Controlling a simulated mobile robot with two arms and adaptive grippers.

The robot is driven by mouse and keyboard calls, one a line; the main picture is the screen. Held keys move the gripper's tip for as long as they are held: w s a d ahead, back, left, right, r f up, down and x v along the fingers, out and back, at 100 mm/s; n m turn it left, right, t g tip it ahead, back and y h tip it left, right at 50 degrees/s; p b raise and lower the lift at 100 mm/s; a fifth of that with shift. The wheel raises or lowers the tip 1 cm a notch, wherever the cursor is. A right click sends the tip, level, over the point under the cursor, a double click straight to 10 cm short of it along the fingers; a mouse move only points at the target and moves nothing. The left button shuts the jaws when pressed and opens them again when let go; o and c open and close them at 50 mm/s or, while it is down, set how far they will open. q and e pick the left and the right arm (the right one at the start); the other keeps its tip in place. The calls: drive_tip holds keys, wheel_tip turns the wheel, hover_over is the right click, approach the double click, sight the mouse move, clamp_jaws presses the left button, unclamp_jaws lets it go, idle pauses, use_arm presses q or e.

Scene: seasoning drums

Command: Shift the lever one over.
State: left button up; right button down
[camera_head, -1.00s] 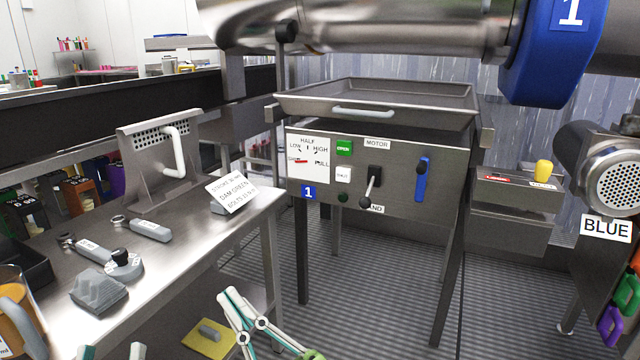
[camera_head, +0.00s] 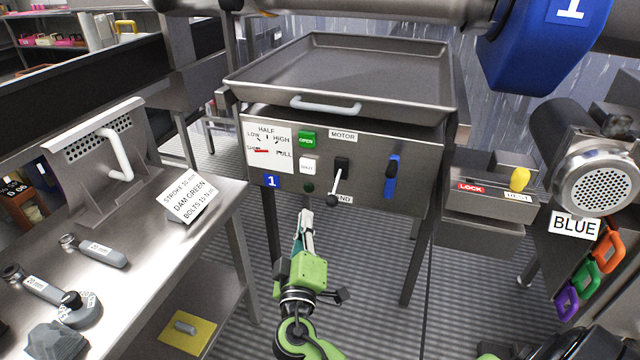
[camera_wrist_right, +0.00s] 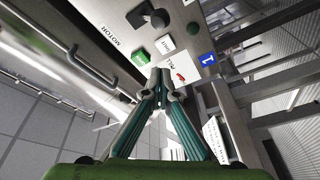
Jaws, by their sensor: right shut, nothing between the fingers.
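The motor lever (camera_head: 337,185) is a pale rod with a black ball end on the grey control panel (camera_head: 220,125). It hangs downward from a black slot under the MOTOR label, its ball beside a partly covered label ending in "ND". In the right wrist view, the lever's black ball (camera_wrist_right: 158,18) is at the top. My right gripper (camera_head: 303,218) is shut and empty, below and left of the lever, apart from it. Its fingertips (camera_wrist_right: 162,80) point toward the panel in the wrist view. My left gripper is not in view.
Beside the lever are a green OPEN button (camera_head: 307,139), a white button (camera_head: 309,165) and a blue handle (camera_head: 391,175). A dial plate with a red pointer (camera_head: 261,150) is at left. A tray (camera_head: 345,75) with a handle overhangs the panel. A steel bench (camera_head: 120,285) stands left.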

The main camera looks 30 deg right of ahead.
sight(335, 189)
drive_tip(key=r+x, duration=0.1)
drive_tip(key=x, duration=0.9)
use_arm(q)
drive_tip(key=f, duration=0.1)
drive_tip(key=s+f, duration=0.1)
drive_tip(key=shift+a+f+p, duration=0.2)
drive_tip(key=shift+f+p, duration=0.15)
drive_tip(key=shift+p, duration=0.05)
use_arm(e)
drive_tip(key=s+f, duration=0.1)
drive_tip(key=s+d+f, duration=0.1)
drive_tip(key=s, duration=0.1)
drive_tip(key=shift+d+f, duration=0.3)
drive_tip(key=shift+f, duration=0.1)
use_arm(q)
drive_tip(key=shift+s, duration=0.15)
use_arm(e)
drive_tip(key=shift+f, duration=0.1)
